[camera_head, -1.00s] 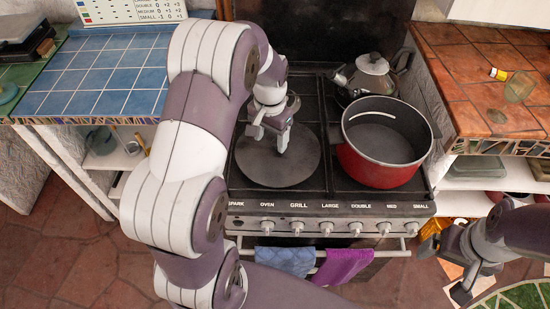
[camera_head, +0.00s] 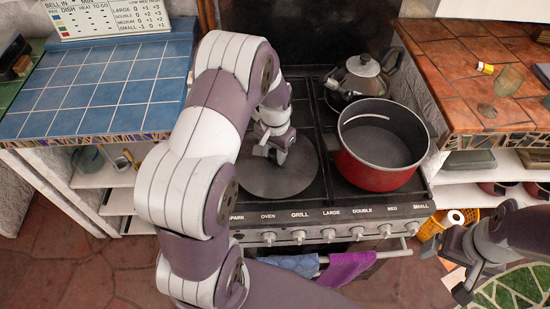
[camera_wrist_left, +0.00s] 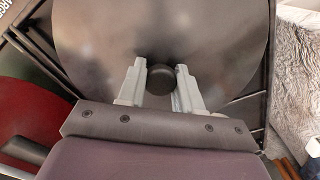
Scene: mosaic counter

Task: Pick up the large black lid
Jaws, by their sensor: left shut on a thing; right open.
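The large black lid (camera_head: 277,180) is a flat dark disc on the left side of the stove top. In the left wrist view the lid (camera_wrist_left: 215,45) fills the top of the picture, with its round black knob (camera_wrist_left: 160,79) between my fingers. My left gripper (camera_head: 279,152) is over the lid, shut on the knob. It also shows in the left wrist view (camera_wrist_left: 158,88). I cannot tell whether the lid is clear of the stove. My right gripper (camera_head: 445,272) is open and empty at the lower right, in front of the stove and away from the lid.
A red pot (camera_head: 375,170) stands open on the right of the stove (camera_head: 322,215), with a metal kettle (camera_head: 362,75) behind it. A blue tiled counter (camera_head: 110,85) is on the left. A terracotta counter (camera_head: 455,85) on the right holds a glass (camera_head: 508,80).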

